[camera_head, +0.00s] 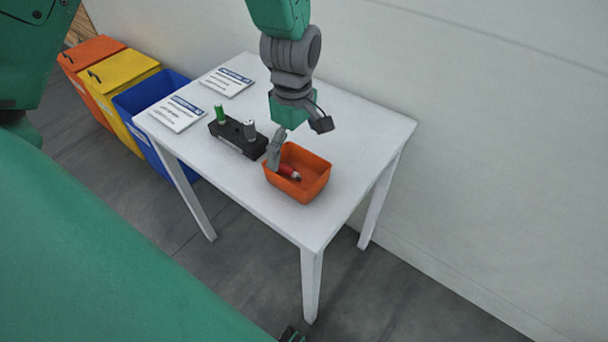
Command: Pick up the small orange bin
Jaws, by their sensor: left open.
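The small orange bin (316,181) stands upright on the white table (352,126), close to the front edge. A red item with a pale part (289,172) lies inside it. My left gripper (297,143) hangs above the bin from the top of the view, with its fingers spread. One grey finger reaches down at the bin's left rim; I cannot tell whether it touches. The other finger is higher, above the far side of the bin. No object shows between the fingers.
A black holder (237,138) with a green and a grey cylinder stands left of the bin. Two printed cards (178,113) lie at the table's left end. Orange, yellow and blue (150,102) floor bins stand beyond. A wall runs behind; the table's right part is clear.

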